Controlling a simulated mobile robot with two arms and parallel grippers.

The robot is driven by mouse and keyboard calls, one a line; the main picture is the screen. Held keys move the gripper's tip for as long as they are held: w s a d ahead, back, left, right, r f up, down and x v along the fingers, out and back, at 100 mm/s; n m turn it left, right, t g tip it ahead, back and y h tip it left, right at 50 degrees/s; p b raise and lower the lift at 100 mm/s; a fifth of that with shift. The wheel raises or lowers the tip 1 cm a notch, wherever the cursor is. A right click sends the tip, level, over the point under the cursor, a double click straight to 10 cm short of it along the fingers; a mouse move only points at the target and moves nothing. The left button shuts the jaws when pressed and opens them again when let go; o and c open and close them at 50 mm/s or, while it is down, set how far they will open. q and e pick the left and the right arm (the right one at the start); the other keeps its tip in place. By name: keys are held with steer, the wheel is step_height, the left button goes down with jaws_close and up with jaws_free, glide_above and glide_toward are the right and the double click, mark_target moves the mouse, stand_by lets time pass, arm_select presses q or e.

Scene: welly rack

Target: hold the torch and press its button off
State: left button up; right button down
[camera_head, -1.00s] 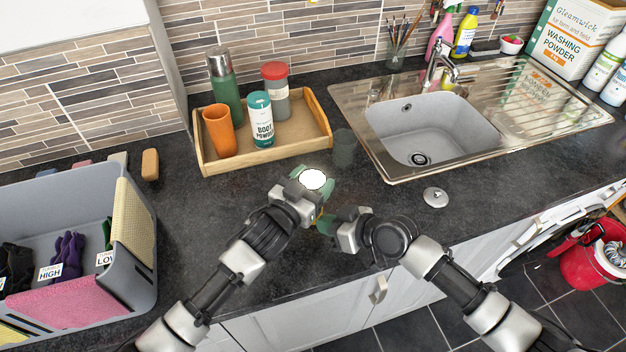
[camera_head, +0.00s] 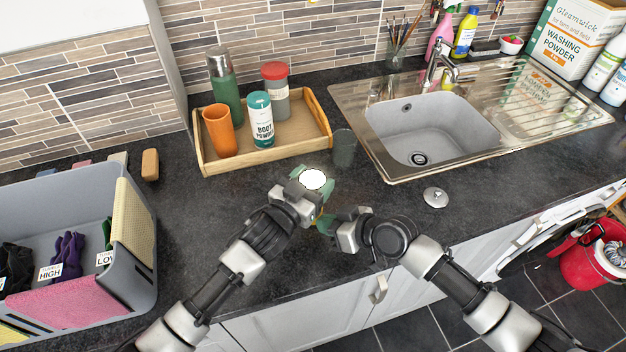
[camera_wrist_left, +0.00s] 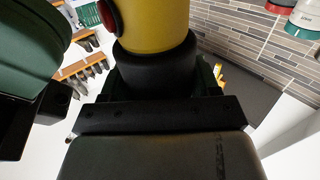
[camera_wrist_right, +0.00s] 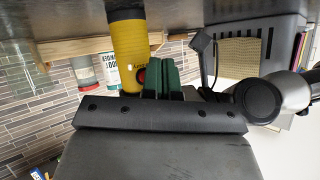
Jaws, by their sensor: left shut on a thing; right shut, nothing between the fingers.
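The torch shows as a bright white lens (camera_head: 313,179) facing up in the head view. Its yellow body with black ends shows in the left wrist view (camera_wrist_left: 155,25) and the right wrist view (camera_wrist_right: 132,45). A red button (camera_wrist_right: 141,75) sits on the side of its body. My left gripper (camera_head: 312,188) is shut on the torch and holds it upright above the worktop. My right gripper (camera_head: 327,224) is shut and empty, its green fingertips (camera_wrist_right: 163,78) right beside the button. I cannot tell whether they touch it.
A wooden tray (camera_head: 204,163) with an orange cup, flask and bottles stands behind. A grey crate (camera_head: 145,235) with gloves stands at left.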

steer(key=shift+w, duration=0.15)
steer(key=shift+w+a, duration=0.15)
steer(key=shift+w, duration=0.1)
steer(key=shift+w+a, duration=0.1)
steer(key=shift+w, duration=0.1)
stand_by(0.4)
steer(key=shift+s+d, duration=0.25)
steer(key=shift+s, duration=0.4)
steer(key=shift+s+d, duration=0.4)
steer(key=shift+s, duration=0.5)
steer(key=shift+s+d, duration=0.35)
steer(key=shift+s, duration=0.6)
steer(key=shift+s+d, duration=0.4)
steer(key=shift+s, duration=0.5)
